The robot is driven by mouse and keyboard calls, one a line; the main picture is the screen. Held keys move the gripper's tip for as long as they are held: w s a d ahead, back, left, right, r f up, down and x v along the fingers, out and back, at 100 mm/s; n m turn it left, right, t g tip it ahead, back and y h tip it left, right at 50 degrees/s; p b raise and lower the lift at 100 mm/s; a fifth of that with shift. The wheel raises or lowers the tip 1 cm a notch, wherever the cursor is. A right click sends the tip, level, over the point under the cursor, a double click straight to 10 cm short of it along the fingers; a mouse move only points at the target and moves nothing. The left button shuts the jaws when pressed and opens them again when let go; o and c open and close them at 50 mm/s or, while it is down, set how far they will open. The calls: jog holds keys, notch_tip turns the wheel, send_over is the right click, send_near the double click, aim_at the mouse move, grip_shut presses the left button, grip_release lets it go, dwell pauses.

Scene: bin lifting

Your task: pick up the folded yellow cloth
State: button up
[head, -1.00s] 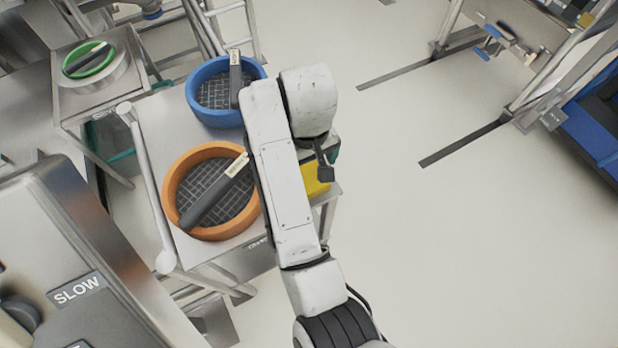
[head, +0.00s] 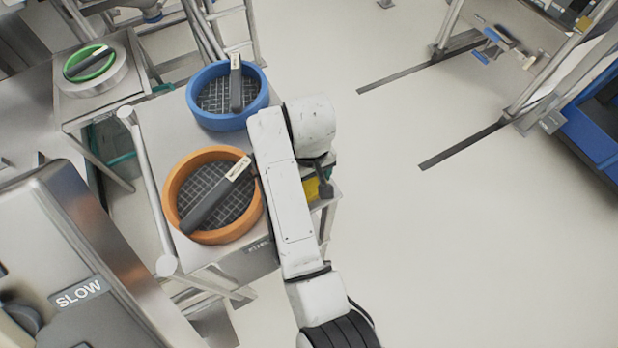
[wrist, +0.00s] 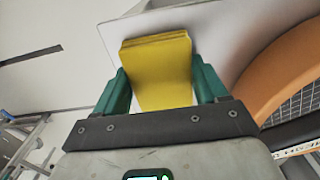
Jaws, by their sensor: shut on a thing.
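The folded yellow cloth (wrist: 158,62) is in the middle of the wrist view, a thick stack of layers between the two green fingers of my gripper (wrist: 158,92). The fingers are shut on it, one on each side. In the head view only a small yellow patch of the cloth (head: 311,188) shows, beside my arm at the right end of the steel table; my arm hides the rest. Whether the cloth touches the table top or is clear of it, I cannot tell.
An orange ring with a dark mesh (head: 178,176) and a blue ring (head: 196,108) stand on the steel table (head: 160,125), left of my arm. A green ring (head: 72,70) is on a stand further left. The floor to the right (head: 450,250) is clear.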

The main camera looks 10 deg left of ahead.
jog(key=c, duration=0.4)
jog(key=shift+c, duration=0.2)
jog(key=shift+r, duration=0.45)
notch_tip(320, 180, up, 2)
jog(key=shift+r, duration=0.1)
jog(key=s+a+r+p, duration=0.3)
jog(key=s+r+p, duration=0.7)
jog(key=s+p, duration=0.2)
jog(key=shift+s, duration=0.85)
